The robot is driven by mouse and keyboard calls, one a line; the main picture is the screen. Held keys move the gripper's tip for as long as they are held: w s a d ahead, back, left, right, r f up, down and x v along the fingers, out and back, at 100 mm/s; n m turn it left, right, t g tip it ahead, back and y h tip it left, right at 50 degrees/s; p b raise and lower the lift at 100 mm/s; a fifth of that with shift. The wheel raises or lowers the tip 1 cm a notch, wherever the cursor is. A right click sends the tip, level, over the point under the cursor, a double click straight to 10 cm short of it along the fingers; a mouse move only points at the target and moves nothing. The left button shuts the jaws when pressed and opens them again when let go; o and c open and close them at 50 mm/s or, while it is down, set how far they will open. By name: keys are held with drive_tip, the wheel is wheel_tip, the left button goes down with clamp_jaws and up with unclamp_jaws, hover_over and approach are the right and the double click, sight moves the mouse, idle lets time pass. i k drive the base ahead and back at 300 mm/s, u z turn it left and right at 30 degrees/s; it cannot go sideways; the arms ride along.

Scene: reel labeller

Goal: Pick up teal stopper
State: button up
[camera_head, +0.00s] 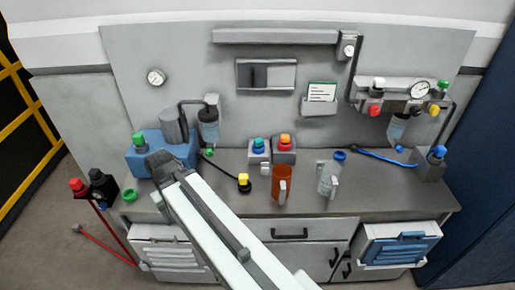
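My arm reaches up from the bottom of the picture to the left. My gripper (158,164) is at its dark end, near the blue box and well left of the teal piece. It is small and seen from behind, so its fingers cannot be made out.
An orange-topped block (285,151) stands right beside the teal one. An orange mug (281,184), a grey jug (328,179) and a yellow-topped piece (243,182) stand in front. A blue box (146,160) and a green ring (129,195) are at left. The counter's (385,190) right front is clear.

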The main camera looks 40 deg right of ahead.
sight(259, 143)
drive_tip(key=z, duration=0.05)
drive_tip(key=k, duration=1.05)
drive_tip(key=u, duration=0.5)
drive_tip(key=i, duration=1.65)
drive_tip(key=z, duration=0.1)
